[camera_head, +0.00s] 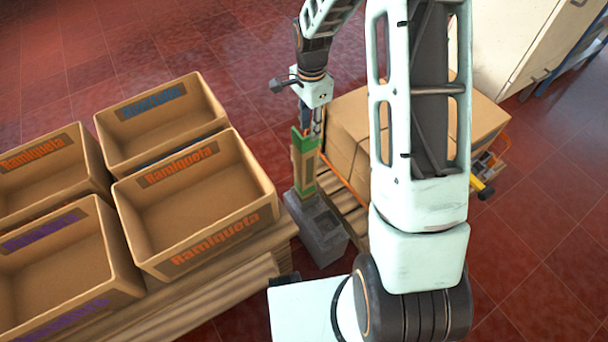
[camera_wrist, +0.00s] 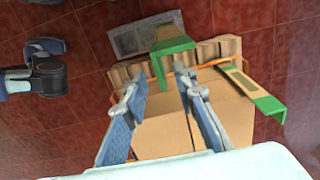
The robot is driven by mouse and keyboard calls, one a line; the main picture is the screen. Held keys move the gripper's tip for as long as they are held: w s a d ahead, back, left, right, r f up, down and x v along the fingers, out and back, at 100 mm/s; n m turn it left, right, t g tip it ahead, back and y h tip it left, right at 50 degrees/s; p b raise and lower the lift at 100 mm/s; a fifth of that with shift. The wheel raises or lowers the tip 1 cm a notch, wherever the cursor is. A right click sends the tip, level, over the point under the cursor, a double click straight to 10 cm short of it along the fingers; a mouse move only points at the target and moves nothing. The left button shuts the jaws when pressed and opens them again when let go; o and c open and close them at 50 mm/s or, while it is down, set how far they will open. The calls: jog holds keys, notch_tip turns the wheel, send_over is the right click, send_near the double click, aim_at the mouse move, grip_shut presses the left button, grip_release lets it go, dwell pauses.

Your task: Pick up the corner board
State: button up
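A corner board (camera_head: 304,162), tan with green ends, stands upright above a grey block in the head view. In the wrist view a green and tan corner board (camera_wrist: 172,47) shows just beyond the fingertips, seen nearly end-on. My gripper (camera_head: 313,128) is above and beside the board in the head view. In the wrist view my gripper (camera_wrist: 153,80) has its two fingers spread apart, with nothing clasped between them. A second corner board (camera_wrist: 250,88), also tan with green ends, lies at the right along the carton's edge. Whether a finger touches the near board, I cannot tell.
The grey block (camera_head: 318,236) stands on the red tiled floor. A strapped carton load (camera_head: 348,128) on a pallet is partly hidden behind my arm. Open cardboard boxes (camera_head: 192,245) stand on a pallet at left. Light cabinets (camera_head: 515,40) stand at upper right.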

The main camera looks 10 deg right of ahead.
aim_at(305, 151)
notch_tip(305, 151, down, 5)
jog(key=shift+r+b, duration=0.2)
jog(key=shift+b, duration=0.35)
jog(key=shift+c, duration=0.5)
grip_shut()
